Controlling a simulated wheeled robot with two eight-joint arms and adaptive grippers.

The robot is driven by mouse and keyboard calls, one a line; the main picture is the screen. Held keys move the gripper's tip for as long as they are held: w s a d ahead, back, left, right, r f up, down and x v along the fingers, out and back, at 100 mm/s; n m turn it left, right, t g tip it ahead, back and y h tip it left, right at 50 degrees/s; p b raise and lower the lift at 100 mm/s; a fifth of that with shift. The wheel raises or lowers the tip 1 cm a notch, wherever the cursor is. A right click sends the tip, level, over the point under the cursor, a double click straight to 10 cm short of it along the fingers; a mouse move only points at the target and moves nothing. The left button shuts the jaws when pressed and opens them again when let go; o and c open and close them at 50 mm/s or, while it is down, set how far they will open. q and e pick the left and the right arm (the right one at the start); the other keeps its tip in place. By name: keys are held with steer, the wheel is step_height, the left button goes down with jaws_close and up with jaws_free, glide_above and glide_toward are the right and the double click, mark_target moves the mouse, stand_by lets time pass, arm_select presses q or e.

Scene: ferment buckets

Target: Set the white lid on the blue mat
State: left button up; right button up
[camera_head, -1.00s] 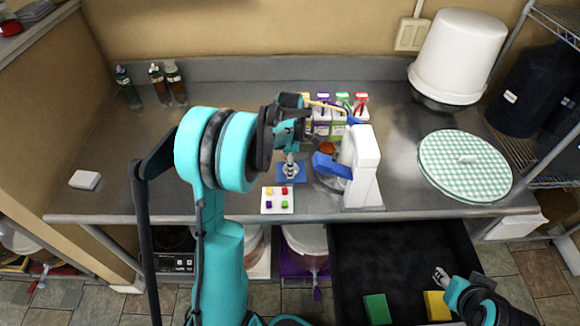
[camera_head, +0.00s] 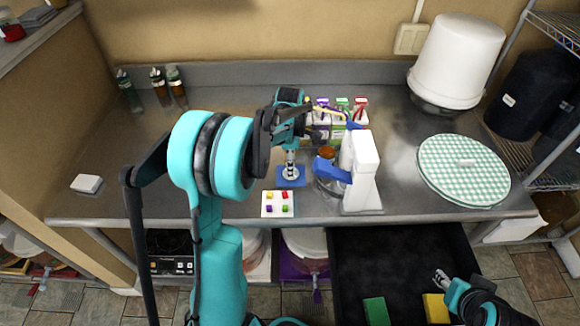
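The blue mat (camera_head: 299,183) lies on the steel counter, behind a small white board with coloured blocks. My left gripper (camera_head: 290,174) points down over the mat, its tip at or just above it. Its fingers are too small to tell whether they are open or shut, or whether they hold anything. I cannot make out a white lid for certain. A small flat white item (camera_head: 86,183) lies at the counter's left and I cannot tell what it is. My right gripper (camera_head: 437,274) is low at the right, over the dark drawer, away from the mat; its finger state is unclear.
A white stand mixer (camera_head: 361,172) stands just right of the mat. The white board (camera_head: 278,204) lies in front. Several small cartons (camera_head: 338,121) stand behind. A round green-checked piece (camera_head: 463,170) and a large white bucket (camera_head: 457,57) are at right. The counter's left is mostly clear.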

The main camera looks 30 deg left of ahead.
arm_select(q)
step_height(320, 180, up, 9)
steer(key=p, duration=0.2)
arm_select(e)
step_height(320, 180, up, 3)
steer(key=shift+f, duration=0.2)
arm_select(q)
steer(key=shift+s+f, duration=0.1)
steer(key=shift+f, duration=0.05)
arm_select(e)
steer(key=shift+s, duration=0.1)
